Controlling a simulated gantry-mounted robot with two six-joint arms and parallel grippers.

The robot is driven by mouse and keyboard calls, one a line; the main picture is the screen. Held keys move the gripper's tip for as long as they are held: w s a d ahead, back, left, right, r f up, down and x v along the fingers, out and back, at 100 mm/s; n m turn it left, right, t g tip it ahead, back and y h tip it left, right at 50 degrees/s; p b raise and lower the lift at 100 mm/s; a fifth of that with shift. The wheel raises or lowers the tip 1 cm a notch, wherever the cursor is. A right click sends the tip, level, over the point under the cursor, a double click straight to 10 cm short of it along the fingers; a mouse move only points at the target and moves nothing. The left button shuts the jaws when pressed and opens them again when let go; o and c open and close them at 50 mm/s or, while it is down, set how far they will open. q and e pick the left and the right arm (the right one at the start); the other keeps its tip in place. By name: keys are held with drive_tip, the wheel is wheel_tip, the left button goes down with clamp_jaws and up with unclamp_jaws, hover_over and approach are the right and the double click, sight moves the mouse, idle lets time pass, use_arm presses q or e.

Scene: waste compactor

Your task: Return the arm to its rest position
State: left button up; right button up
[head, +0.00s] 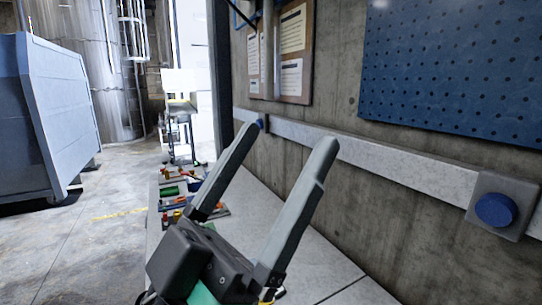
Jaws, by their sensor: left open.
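My left gripper (287,144) shows large in the middle of the head view, with its two long grey fingers spread apart and pointing up. Nothing is between the fingers. It is above the light grey bench top (345,283), in front of the concrete wall. Its dark body covers part of the bench. My right gripper is not in the view.
A blue button (495,209) sits on the wall rail at right, and another blue knob (260,124) is farther along. Several small coloured parts (172,190) lie on the bench behind the gripper. A blue-grey container (75,110) stands left; the floor (85,245) before it is clear.

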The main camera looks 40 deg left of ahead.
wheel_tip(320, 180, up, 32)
drive_tip(key=p, duration=3.2)
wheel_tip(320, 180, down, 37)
drive_tip(key=b, duration=3.7)
